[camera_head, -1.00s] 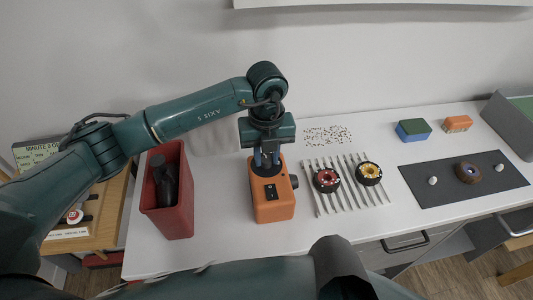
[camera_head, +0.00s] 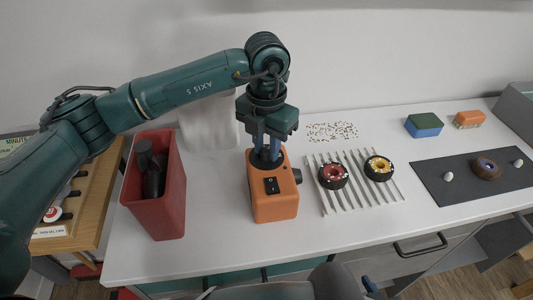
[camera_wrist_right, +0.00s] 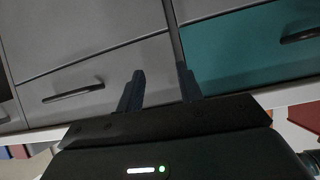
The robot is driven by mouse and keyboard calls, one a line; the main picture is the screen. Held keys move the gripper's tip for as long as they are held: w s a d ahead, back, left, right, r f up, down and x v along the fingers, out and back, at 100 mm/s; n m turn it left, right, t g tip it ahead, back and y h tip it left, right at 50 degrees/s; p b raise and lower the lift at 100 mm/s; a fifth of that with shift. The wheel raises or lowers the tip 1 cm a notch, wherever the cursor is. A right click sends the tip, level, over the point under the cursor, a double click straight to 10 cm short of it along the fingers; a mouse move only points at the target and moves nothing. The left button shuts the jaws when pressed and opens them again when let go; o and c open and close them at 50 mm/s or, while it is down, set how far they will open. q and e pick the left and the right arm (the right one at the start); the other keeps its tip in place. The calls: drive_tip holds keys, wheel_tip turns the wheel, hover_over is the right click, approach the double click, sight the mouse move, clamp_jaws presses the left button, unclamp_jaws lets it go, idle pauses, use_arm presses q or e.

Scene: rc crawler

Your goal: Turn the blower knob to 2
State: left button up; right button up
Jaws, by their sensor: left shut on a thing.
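The blower (camera_head: 272,200) is an orange box standing upright on the white bench, with a black rocker switch (camera_head: 271,186) on its front face and a dark round piece (camera_head: 297,176) on its right side. My left gripper (camera_head: 267,158) points straight down onto the top of the blower. Its blue fingers are shut on the dark knob at the top; the fingers hide most of the knob, and no number or pointer is readable. My right gripper (camera_wrist_right: 160,90) is open and empty in the right wrist view, facing the drawer fronts.
A red bin (camera_head: 156,205) holding a dark tool stands left of the blower. A slatted rack (camera_head: 345,195) with two wheels lies to the right. Farther right are a dark mat (camera_head: 450,187), a blue-green block (camera_head: 423,127) and an orange brush (camera_head: 468,119). Drawers lie below the bench edge.

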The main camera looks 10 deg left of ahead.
use_arm(q)
drive_tip(key=shift+w+f+m+b, duration=0.1)
drive_tip(key=shift+f+m+b, duration=0.1)
drive_tip(key=shift+m+b, duration=1.35)
drive_tip(key=shift+m, duration=0.25)
drive_tip(key=m+b, duration=0.1)
drive_tip(key=m, duration=0.1)
drive_tip(key=shift+r+m+b, duration=0.1)
drive_tip(key=shift+m+b, duration=0.2)
drive_tip(key=shift+b, duration=0.05)
drive_tip(key=shift+m+b, duration=0.4)
drive_tip(key=shift+m, duration=0.2)
drive_tip(key=shift+r+m+b, duration=0.1)
drive_tip(key=shift+m+b, duration=0.25)
drive_tip(key=shift+m, duration=0.25)
use_arm(e)
drive_tip(key=f, duration=0.1)
drive_tip(key=f+m, duration=0.1)
drive_tip(key=f, duration=0.1)
drive_tip(key=shift+w+a+f+t+y, duration=0.15)
drive_tip(key=shift+w+a+t+y, duration=0.15)
drive_tip(key=shift+w+a+y, duration=0.1)
drive_tip(key=shift+s+f, duration=0.1)
use_arm(q)
drive_tip(key=o, duration=1)
